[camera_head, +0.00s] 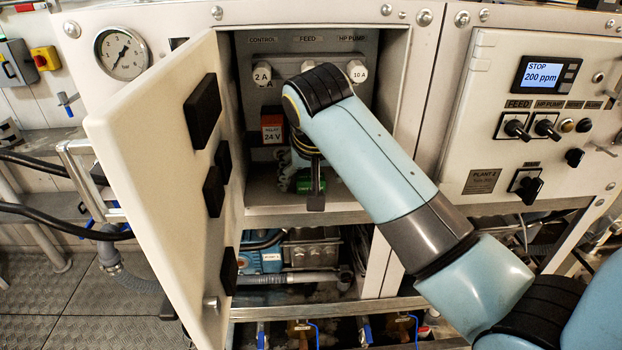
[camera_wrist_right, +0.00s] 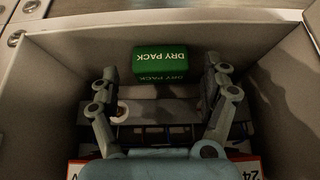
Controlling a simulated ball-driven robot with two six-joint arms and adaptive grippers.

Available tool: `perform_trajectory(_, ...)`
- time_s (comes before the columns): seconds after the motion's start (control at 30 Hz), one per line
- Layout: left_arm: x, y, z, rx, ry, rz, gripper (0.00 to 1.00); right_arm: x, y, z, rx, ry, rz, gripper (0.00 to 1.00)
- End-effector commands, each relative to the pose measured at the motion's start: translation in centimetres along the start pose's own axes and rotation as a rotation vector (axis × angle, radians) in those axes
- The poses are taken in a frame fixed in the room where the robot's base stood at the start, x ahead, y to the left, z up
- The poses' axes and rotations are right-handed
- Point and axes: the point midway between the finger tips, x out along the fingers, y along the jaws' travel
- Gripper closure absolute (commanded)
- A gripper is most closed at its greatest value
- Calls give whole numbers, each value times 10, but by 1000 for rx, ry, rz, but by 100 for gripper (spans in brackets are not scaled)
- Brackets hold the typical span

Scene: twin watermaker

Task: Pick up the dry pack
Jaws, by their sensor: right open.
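The dry pack (camera_wrist_right: 160,64) is a small green block with white lettering. In the right wrist view it lies at the top middle, against the light inner wall of the box, ahead of and between my fingers. In the head view a bit of its green (camera_head: 311,186) shows low in the open cabinet, partly hidden behind my right gripper. My right gripper (camera_wrist_right: 161,88) is open and empty, its two fingers spread to either side, apart from the pack. In the head view my right gripper (camera_head: 308,188) reaches down inside the cabinet, mostly hidden by my arm. My left gripper is not in view.
The cabinet door (camera_head: 165,180) stands open at the left, with black blocks on its inner face. A red-and-white 24 V relay (camera_head: 272,130) sits behind my gripper. Fuse knobs (camera_head: 262,74) line the top. A control panel (camera_head: 535,130) is at the right.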

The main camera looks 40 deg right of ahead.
Motion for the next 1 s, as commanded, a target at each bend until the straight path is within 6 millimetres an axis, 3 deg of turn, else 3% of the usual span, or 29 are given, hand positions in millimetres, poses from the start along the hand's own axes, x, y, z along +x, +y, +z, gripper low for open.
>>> perform_trajectory(0.17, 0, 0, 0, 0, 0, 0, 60, 0, 0, 0, 0, 1, -1, 19)
perform_trajectory(0.63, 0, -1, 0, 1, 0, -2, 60, 0, 0, 0, 0, 0, 0, 79)
perform_trajectory(1.0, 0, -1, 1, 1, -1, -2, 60, -1, -1, -3, -1, 1, -1, 80)
